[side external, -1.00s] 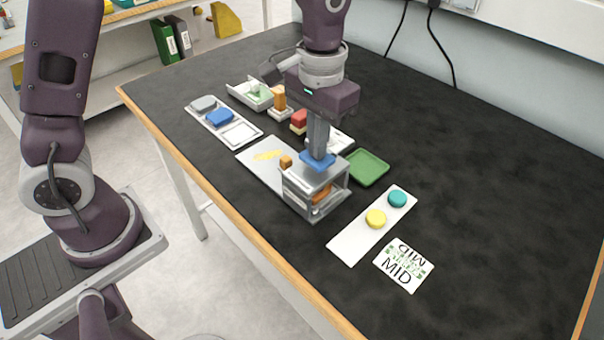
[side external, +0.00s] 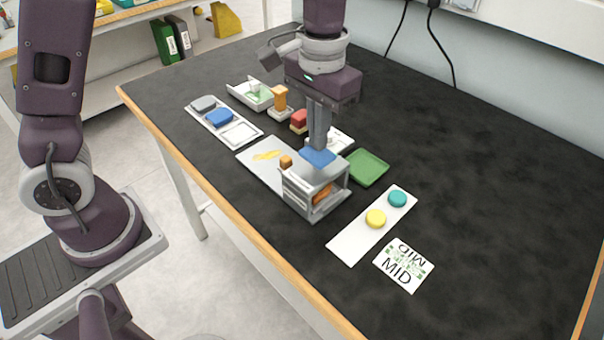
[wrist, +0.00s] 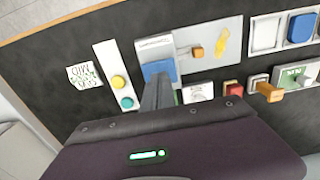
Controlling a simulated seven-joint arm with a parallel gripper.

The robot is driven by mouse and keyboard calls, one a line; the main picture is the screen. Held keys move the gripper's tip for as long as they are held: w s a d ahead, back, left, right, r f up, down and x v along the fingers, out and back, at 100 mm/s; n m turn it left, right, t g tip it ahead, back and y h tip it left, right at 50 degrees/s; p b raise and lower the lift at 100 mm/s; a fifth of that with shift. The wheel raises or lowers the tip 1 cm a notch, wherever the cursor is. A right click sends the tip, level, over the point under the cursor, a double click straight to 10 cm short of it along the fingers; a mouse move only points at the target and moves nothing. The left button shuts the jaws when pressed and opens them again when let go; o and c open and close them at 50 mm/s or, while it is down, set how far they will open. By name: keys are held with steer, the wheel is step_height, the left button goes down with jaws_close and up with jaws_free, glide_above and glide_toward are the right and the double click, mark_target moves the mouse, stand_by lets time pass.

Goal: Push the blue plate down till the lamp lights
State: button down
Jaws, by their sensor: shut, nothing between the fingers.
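The blue plate (side external: 318,157) sits on top of a grey metal frame (side external: 302,201), open at the sides, with an orange piece (side external: 322,192) inside. The plate also shows in the wrist view (wrist: 158,68). My gripper (side external: 318,147) is shut and empty, pointing straight down with its tips at the plate's back part. In the wrist view the closed fingers (wrist: 155,82) overlap the plate's near edge. I cannot tell whether the tips touch the plate. I cannot make out a lit lamp in either view.
A grey panel (side external: 256,168) with an orange knob (side external: 286,162) lies left of the frame. A green tray (side external: 367,168) and a white strip (side external: 349,245) with yellow and teal discs lie to the right. Blocks and trays stand behind. The table's right side is clear.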

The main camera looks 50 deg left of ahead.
step_height(320, 180, up, 6)
steer(key=shift+r, duration=0.25)
stand_by(0.4)
steer(key=s+a+r+t, duration=0.2)
steer(key=s+a+r, duration=0.3)
steer(key=s, duration=0.3)
steer(key=s+a+f+t, duration=0.1)
steer(key=s+a+t, duration=0.2)
steer(key=s, duration=0.9)
steer(key=shift+s+a+f+t, duration=0.2)
steer(key=shift+f+t, duration=0.1)
steer(key=shift+f, duration=0.1)
